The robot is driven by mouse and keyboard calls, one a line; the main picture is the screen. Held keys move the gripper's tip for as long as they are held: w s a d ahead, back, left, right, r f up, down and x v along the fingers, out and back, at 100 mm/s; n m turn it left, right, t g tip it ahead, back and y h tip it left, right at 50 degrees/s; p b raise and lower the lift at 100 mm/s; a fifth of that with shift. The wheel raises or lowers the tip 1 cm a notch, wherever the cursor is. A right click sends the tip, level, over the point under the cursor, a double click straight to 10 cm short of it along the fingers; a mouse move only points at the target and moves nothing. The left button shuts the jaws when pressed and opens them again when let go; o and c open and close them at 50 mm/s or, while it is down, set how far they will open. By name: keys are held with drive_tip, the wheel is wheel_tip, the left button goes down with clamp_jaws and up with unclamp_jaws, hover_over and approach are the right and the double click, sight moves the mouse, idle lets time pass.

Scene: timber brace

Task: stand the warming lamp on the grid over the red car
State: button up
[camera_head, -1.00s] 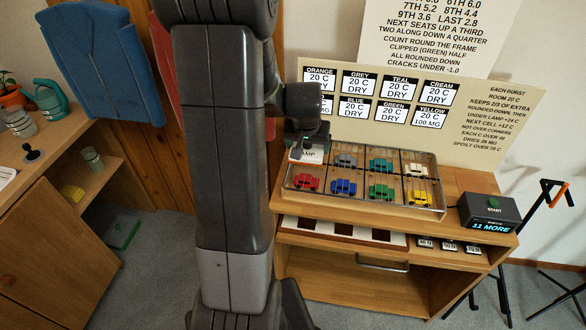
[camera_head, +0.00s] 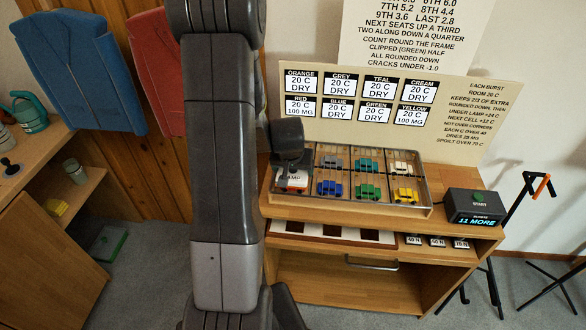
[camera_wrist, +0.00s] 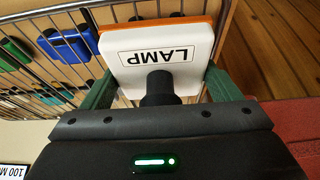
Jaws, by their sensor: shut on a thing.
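The warming lamp (camera_head: 293,182) is a square white block marked LAMP with an orange edge and a black knob. It also shows in the wrist view (camera_wrist: 175,62). My gripper (camera_wrist: 158,92) is shut on the lamp's black knob, with a green finger on either side. In the head view my gripper (camera_head: 291,163) is over the front left cell of the wire grid (camera_head: 380,205). The lamp covers that cell, and the red car is hidden. I cannot tell whether the lamp touches the grid.
Blue (camera_head: 330,188), green (camera_head: 367,191) and yellow (camera_head: 404,194) cars stand right of the lamp. Grey (camera_head: 331,164), teal (camera_head: 366,165) and cream (camera_head: 402,167) cars stand behind. The START box (camera_head: 474,207) reads 11 MORE. A sign board (camera_head: 450,110) stands behind the grid.

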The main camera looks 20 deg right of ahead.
drive_tip(key=o, duration=1)
drive_tip(key=shift+f, duration=0.1)
drive_tip(key=shift+r, duration=0.6)
drive_tip(key=v, duration=1.1)
drive_tip(key=shift+s+a+p, duration=0.15)
drive_tip(key=shift+s+p, duration=0.05)
drive_tip(key=shift+p, duration=0.1)
